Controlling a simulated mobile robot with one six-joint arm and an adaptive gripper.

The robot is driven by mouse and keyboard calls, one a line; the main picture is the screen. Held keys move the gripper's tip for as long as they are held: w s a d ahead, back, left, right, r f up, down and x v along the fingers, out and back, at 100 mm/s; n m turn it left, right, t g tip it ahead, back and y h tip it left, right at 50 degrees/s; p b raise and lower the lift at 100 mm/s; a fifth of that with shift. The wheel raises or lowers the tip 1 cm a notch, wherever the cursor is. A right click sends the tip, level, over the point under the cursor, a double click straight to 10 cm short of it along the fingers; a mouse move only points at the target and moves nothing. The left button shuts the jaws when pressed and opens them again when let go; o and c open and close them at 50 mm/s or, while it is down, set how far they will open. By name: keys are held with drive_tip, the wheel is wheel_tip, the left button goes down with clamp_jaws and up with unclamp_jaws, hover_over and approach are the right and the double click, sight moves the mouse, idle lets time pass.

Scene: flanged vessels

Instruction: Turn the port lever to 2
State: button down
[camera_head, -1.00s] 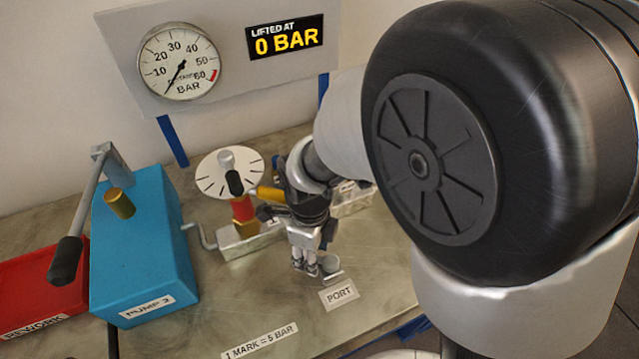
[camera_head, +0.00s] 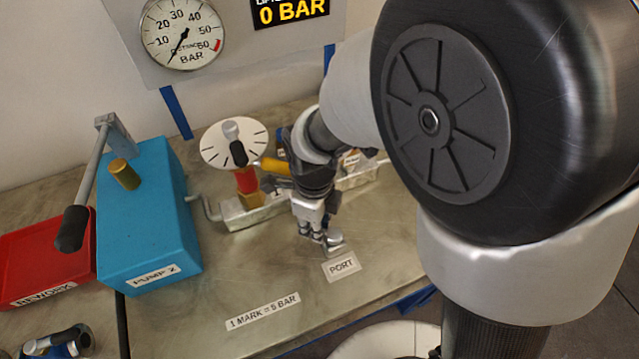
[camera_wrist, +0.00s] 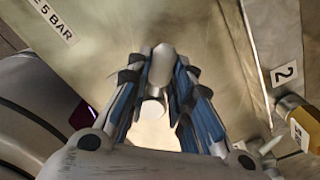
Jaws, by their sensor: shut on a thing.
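The port lever (camera_head: 335,248) is a small grey metal handle low on the bench, just behind the PORT label (camera_head: 342,266). My gripper (camera_head: 320,238) points down at it and is shut on it. In the wrist view the lever's rounded grey end (camera_wrist: 161,64) sits between my gripper's fingertips (camera_wrist: 160,72). A pale round piece shows closer in between the fingers. A label marked 2 (camera_wrist: 285,73) is on the metal block to the right in the wrist view. The lever's base is mostly hidden by my fingers in the head view.
A dial disc (camera_head: 235,143) on a red and brass valve stands behind left, with a yellow handle (camera_head: 276,165) close to my wrist. The blue pump (camera_head: 150,220) and red tray (camera_head: 40,255) are at left. The gauge (camera_head: 183,32) reads near zero.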

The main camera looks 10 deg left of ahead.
drive_tip(key=shift+w+d+m+p, duration=0.1)
drive_tip(key=shift+w+m+p, duration=0.2)
drive_tip(key=shift+m, duration=0.5)
drive_tip(key=c, duration=1.4)
unclamp_jaws()
drive_tip(key=shift+r, duration=0.15)
wheel_tip(320, 180, up, 12)
drive_tip(key=shift+f, duration=0.1)
drive_tip(key=shift+c, duration=0.4)
